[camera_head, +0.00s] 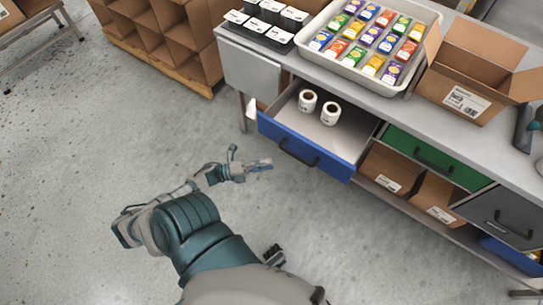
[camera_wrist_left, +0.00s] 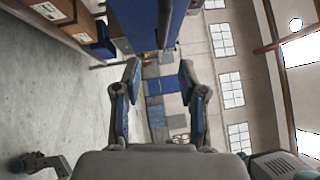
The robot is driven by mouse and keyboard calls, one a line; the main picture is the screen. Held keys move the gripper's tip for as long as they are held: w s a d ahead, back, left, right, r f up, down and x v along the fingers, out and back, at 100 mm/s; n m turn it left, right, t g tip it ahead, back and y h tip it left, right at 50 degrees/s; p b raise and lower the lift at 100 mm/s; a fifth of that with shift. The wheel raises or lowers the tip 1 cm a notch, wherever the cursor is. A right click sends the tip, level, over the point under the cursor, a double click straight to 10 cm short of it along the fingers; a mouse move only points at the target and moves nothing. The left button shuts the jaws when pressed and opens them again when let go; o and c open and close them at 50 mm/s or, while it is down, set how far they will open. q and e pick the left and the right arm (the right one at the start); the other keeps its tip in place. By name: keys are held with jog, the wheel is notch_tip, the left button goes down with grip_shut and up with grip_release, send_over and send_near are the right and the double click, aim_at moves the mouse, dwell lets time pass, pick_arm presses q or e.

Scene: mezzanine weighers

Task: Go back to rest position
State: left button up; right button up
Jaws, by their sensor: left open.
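My left arm reaches in from the bottom left of the head view. Its gripper (camera_head: 250,165) is over the bare floor in front of the workbench, a little left of and below the pulled-out blue drawer (camera_head: 300,150). In the left wrist view the two fingers of the left gripper (camera_wrist_left: 160,82) stand apart with nothing held between them. The drawer edge lies beyond the fingers there. My right gripper cannot be made out in either view.
Two white label rolls (camera_head: 318,106) stand in the open drawer. A tray of colourful small boxes (camera_head: 328,58), black-and-white boxes (camera_head: 265,28) and an open carton (camera_head: 465,95) are on the bench. Green drawer (camera_head: 435,160) is shut. Floor (camera_head: 80,160) at left is clear.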

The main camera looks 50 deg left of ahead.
pick_arm(q)
jog(key=shift+a, duration=0.1)
pick_arm(e)
jog(key=shift+a, duration=0.1)
pick_arm(q)
notch_tip(320, 180, down, 20)
jog(key=s+d+n+g+y+p, duration=0.1)
jog(key=n+g+y+p, duration=0.2)
jog(key=n+y, duration=0.45)
jog(key=s+d+r+n+g+y+p, duration=0.1)
jog(key=s+d+n+g+y+p, duration=0.2)
jog(key=n, duration=0.7)
jog(key=s+d+f+n+g+p, duration=0.1)
jog(key=s+d+f+n+g, duration=0.5)
jog(key=s+d+f+g, duration=0.3)
jog(key=s+d, duration=0.3)
jog(key=shift+s+d, duration=0.25)
jog(key=shift+s, duration=0.1)
pick_arm(e)
jog(key=s+f, duration=0.3)
jog(key=f, duration=1.6)
jog(key=shift+s+d+f+g, duration=0.2)
jog(key=shift+d+f+g, duration=0.05)
jog(key=shift+f+g, duration=0.1)
pick_arm(q)
jog(key=shift+f, duration=0.1)
